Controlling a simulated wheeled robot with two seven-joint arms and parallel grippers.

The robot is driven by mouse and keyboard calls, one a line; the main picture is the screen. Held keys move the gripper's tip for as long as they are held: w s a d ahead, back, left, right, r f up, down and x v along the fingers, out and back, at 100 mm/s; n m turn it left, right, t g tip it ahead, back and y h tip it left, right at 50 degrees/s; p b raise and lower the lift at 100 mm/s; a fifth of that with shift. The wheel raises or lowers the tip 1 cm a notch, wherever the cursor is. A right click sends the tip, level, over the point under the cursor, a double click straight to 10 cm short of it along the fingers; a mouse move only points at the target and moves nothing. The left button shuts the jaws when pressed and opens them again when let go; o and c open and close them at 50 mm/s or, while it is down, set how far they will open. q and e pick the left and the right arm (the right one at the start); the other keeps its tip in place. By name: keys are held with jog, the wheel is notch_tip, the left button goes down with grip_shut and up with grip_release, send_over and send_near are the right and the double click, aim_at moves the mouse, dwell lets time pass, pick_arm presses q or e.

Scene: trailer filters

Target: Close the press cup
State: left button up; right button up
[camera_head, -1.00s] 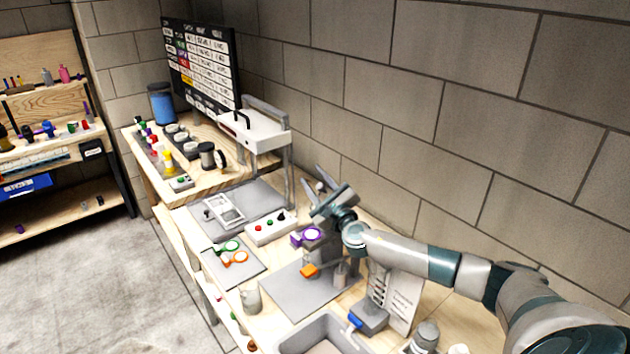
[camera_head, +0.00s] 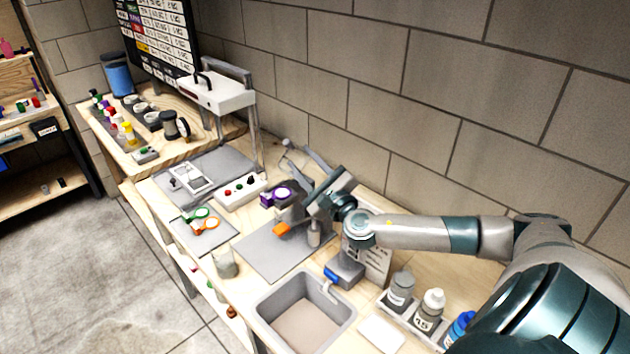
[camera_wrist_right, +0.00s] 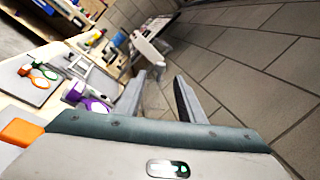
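The purple round part also shows in the right wrist view (camera_wrist_right: 96,105), left of my fingers. I cannot tell for sure which part is the press cup or whether it is open. My left gripper is not in view.
A white press frame with a handle (camera_head: 216,92) stands at the back left. The wall is close behind my gripper.

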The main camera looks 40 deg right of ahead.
jog(key=shift+s+a+f+b, duration=0.1)
jog(key=shift+s+b, duration=0.15)
jog(key=shift+s, duration=0.6)
jog(key=shift+s+a+f+b, duration=0.15)
jog(key=shift+s+b, duration=0.05)
jog(key=shift+s, duration=0.7)
jog(key=shift+s+a+f+b, duration=0.1)
jog(key=shift+s+b, duration=0.15)
jog(key=shift+s, duration=0.6)
